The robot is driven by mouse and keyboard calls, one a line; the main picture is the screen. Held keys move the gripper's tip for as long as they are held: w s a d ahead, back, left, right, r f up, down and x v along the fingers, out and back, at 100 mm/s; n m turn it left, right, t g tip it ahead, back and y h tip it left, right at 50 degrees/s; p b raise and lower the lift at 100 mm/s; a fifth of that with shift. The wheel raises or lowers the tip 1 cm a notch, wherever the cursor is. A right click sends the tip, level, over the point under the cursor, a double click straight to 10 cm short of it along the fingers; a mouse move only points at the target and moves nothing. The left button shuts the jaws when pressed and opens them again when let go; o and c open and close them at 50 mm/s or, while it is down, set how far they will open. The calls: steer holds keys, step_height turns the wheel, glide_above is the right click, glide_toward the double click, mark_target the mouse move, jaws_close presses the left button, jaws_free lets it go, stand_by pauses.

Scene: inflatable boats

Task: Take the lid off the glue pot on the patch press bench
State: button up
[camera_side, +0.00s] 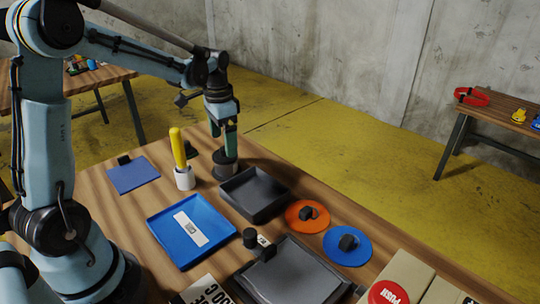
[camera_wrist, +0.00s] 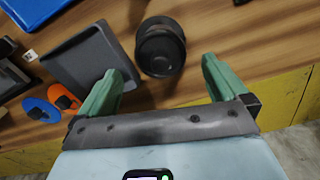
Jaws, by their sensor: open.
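The glue pot (camera_side: 226,171) is a dark, short cylinder standing upright near the far edge of the wooden bench. In the wrist view its dark round top (camera_wrist: 160,46) shows with ring edges, and I take it for the lid seated on the pot. The side view partly hides that top behind a finger. My gripper (camera_side: 224,144) points down just over the pot. Its green fingers are spread wide with nothing between them, and in the wrist view (camera_wrist: 160,76) the pot appears beyond the gap between the fingertips. I cannot tell whether a finger touches it.
A dark empty tray (camera_side: 280,203) is close right. A blue tray (camera_side: 160,238), orange disc (camera_side: 296,222), blue disc (camera_side: 356,256) and dark press (camera_side: 300,280) lie nearer. Bare wood shows around the blue pad (camera_side: 128,177).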

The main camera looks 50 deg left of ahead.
mark_target(219, 157)
steer(key=shift+f, duration=1.4)
steer(key=c, duration=1)
steer(key=shift+r, duration=0.1)
